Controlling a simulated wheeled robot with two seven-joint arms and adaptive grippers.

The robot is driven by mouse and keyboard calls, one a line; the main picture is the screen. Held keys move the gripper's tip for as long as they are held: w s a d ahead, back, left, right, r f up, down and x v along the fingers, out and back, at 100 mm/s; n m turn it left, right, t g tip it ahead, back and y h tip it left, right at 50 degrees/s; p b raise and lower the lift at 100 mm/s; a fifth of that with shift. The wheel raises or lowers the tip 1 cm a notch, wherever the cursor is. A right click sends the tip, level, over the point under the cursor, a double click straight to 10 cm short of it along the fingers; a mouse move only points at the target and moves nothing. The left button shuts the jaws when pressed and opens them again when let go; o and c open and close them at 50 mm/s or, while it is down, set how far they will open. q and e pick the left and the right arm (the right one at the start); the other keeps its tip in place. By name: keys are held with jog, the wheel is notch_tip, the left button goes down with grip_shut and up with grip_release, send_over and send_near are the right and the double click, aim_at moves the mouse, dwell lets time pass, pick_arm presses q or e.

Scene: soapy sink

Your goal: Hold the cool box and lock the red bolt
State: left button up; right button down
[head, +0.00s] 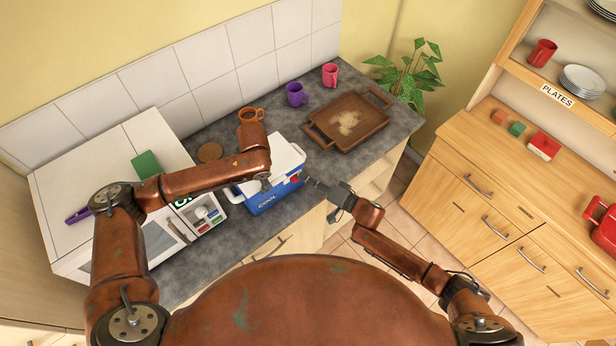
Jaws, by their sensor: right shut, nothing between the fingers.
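The cool box (262,202) is blue with a white lid and stands near the front edge of the grey counter. The red bolt (296,179) is on its front near the right end.
A brown tray (375,137), a purple mug (296,94), a pink mug (330,75) and an orange mug (250,115) stand behind the box. A white appliance (95,175) is on the left. A wooden cabinet (455,180) stands right, across open floor.

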pick_arm(q)
jog(key=shift+s+f, duration=0.3)
jog(key=shift+f, duration=0.1)
pick_arm(e)
jog(key=shift+s+a, duration=0.7)
jog(key=shift+a, duration=0.05)
pick_arm(q)
jog(key=shift+d, duration=0.1)
pick_arm(e)
jog(key=shift+w+d+r, duration=0.25)
jog(key=shift+w+d, duration=0.05)
jog(key=shift+w+d+r, duration=0.35)
jog(key=shift+w+d, duration=0.15)
jog(key=shift+d, duration=0.05)
jog(key=shift+w+d+r, duration=0.35)
jog(key=shift+w+d, duration=0.1)
jog(key=shift+d, duration=0.1)
jog(key=v, duration=1)
pick_arm(q)
jog(key=o, duration=0.7)
jog(key=shift+o, duration=1.4)
jog(key=shift+w+r, duration=0.1)
jog(key=shift+w, duration=0.1)
pick_arm(e)
jog(key=shift+w, duration=0.1)
